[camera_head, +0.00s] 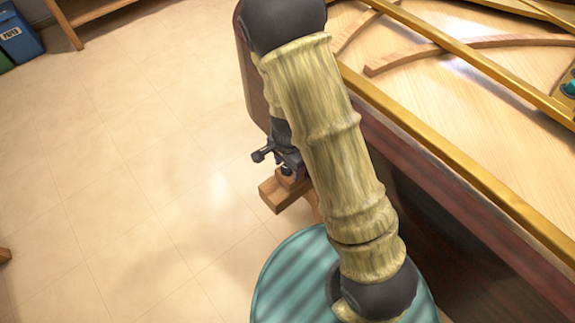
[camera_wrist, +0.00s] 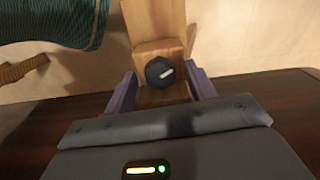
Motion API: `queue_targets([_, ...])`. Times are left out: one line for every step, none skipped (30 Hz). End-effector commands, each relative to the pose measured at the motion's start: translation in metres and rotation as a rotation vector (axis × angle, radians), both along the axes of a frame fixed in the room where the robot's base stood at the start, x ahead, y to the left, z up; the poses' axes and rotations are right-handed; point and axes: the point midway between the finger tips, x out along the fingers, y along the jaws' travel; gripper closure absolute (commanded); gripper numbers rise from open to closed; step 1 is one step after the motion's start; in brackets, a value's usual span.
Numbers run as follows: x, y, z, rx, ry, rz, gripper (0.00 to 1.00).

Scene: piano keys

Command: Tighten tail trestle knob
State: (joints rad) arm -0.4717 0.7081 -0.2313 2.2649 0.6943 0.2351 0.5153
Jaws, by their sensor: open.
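The tail trestle knob (camera_wrist: 158,72) is a dark, round-edged knob with a short white mark on its face, seen in the wrist view on the wooden trestle (camera_wrist: 155,22). My gripper (camera_wrist: 161,76) is open, with one finger to each side of the knob. I cannot tell whether either finger touches it. In the head view the trestle (camera_head: 282,193) shows as a brown wooden block beside the piano, partly hidden by my arm. My gripper (camera_head: 276,157) is a small dark shape just above it there, and the knob is hard to make out.
The piano (camera_head: 440,185), with a dark case and gold-coloured bars over pale wood, fills the right of the head view, close beside my arm. The tiled floor (camera_head: 120,180) to the left is clear. A blue bin (camera_head: 18,38) and a wooden shelf stand far back left.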

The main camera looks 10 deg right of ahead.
Motion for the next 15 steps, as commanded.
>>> queue_targets([0.0001, 0.0002, 0.0003, 0.000, 0.000, 0.001, 0.45])
queue_targets([0.0000, 0.0002, 0.0003, 0.000, 0.000, 0.001, 0.45])
queue_targets([0.0000, 0.0001, 0.0003, 0.000, 0.000, 0.001, 0.51])
queue_targets([0.0000, 0.0001, 0.0003, 0.000, 0.000, 0.000, 0.56])
queue_targets([0.0000, 0.0001, 0.0003, 0.000, 0.000, 0.000, 0.62])
queue_targets([0.0001, -0.0003, 0.0003, 0.000, 0.000, 0.000, 0.70])
queue_targets([0.0002, -0.0004, 0.0004, 0.000, 0.000, -0.001, 0.76])
queue_targets([0.0002, -0.0005, 0.0004, 0.000, 0.000, -0.001, 0.82])
queue_targets([0.0002, -0.0005, 0.0004, 0.000, 0.000, -0.001, 0.89])
queue_targets([0.0002, -0.0005, 0.0004, 0.000, 0.000, -0.001, 0.89])
queue_targets([0.0002, -0.0006, 0.0004, 0.000, 0.000, -0.001, 0.89])
queue_targets([0.0002, -0.0006, 0.0007, 0.000, 0.000, -0.004, 0.89])
queue_targets([0.0001, -0.0007, 0.0010, 0.000, 0.000, -0.009, 0.89])
queue_targets([0.0001, -0.0007, 0.0014, 0.000, 0.000, -0.018, 0.89])
queue_targets([0.0001, -0.0007, 0.0021, -0.001, 0.001, -0.036, 0.89])
